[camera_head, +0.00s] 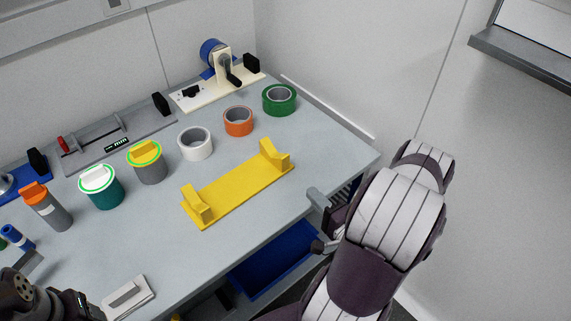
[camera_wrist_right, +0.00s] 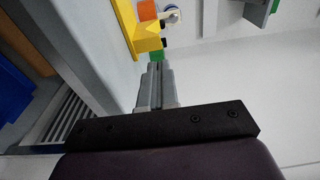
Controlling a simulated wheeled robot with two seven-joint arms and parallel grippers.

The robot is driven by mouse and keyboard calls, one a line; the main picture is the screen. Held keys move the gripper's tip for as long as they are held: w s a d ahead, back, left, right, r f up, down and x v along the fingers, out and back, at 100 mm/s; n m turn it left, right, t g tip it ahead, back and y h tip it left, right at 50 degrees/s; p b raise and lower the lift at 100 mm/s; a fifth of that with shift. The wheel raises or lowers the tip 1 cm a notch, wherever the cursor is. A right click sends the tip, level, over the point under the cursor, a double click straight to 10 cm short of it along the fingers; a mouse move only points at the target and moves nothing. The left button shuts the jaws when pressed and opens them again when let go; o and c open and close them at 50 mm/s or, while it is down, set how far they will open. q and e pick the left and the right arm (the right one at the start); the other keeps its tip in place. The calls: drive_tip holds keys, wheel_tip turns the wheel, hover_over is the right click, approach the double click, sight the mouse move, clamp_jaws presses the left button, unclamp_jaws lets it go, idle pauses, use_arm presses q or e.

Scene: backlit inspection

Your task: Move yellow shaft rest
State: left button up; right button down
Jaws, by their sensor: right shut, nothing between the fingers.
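The yellow shaft rest (camera_head: 238,190) lies on the grey table, a flat plate with an upright notched block at each end. In the right wrist view one end of the shaft rest (camera_wrist_right: 148,38) shows ahead of the fingertips. My right gripper (camera_head: 316,196) is at the table's right front edge, to the right of the rest and apart from it. In the wrist view my right gripper (camera_wrist_right: 155,72) is shut with nothing held. My left arm shows at the lower left of the head view; its fingers cannot be made out clearly.
Green (camera_head: 279,99), orange (camera_head: 238,121) and white (camera_head: 195,143) tape rolls stand behind the rest. Lidded pots (camera_head: 102,188) and an orange-capped bottle (camera_head: 47,207) stand left. A blue bin (camera_head: 274,260) sits below the table edge.

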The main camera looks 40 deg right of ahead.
approach(265, 141)
drive_tip(key=shift+s+p, duration=0.35)
drive_tip(key=shift+s, duration=0.7)
drive_tip(key=w+b, duration=0.2)
drive_tip(key=w, duration=0.5)
drive_tip(key=shift+w, duration=0.1)
drive_tip(key=shift+w+d, duration=0.1)
drive_tip(key=shift+w, duration=0.05)
